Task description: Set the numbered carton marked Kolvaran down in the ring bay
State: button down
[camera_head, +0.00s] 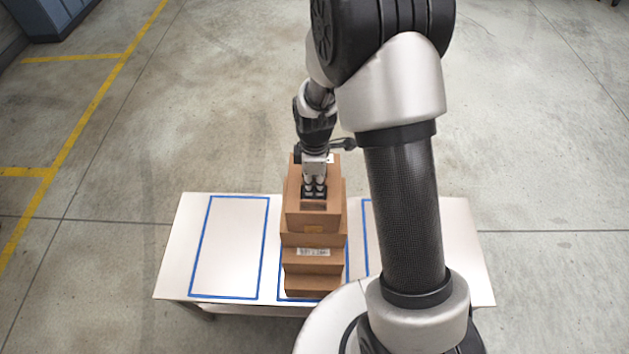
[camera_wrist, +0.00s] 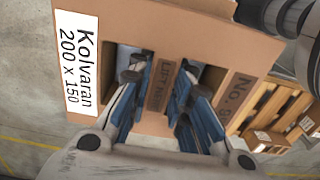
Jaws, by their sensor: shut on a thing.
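The carton marked Kolvaran, 200 x 150 (camera_wrist: 215,45), fills much of the wrist view, with its white label at the left. My gripper (camera_wrist: 158,92) is shut on a brown strip between two openings in its face. In the head view my gripper (camera_head: 314,192) is at the top carton (camera_head: 310,221), above a stack of brown cartons (camera_head: 313,267). I cannot tell whether the held carton touches the stack. The white table (camera_head: 177,262) has blue rectangular outlines; the left one (camera_head: 230,246) is empty, and the stack covers most of the middle one. No ring mark is visible.
A third blue outline (camera_head: 366,240) at the right is mostly hidden by my arm. Brown stacked shapes with white labels (camera_wrist: 275,118) show at the right of the wrist view. A blue-grey cabinet (camera_head: 50,18) stands far back left. The concrete floor behind the table looks clear.

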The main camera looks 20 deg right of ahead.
jog(key=shift+f, duration=0.3)
jog(key=c, duration=1.4)
grip_release()
jog(key=shift+r, duration=0.1)
notch_tip(320, 180, up, 11)
jog(key=shift+r, duration=0.5)
jog(key=shift+r, duration=0.1)
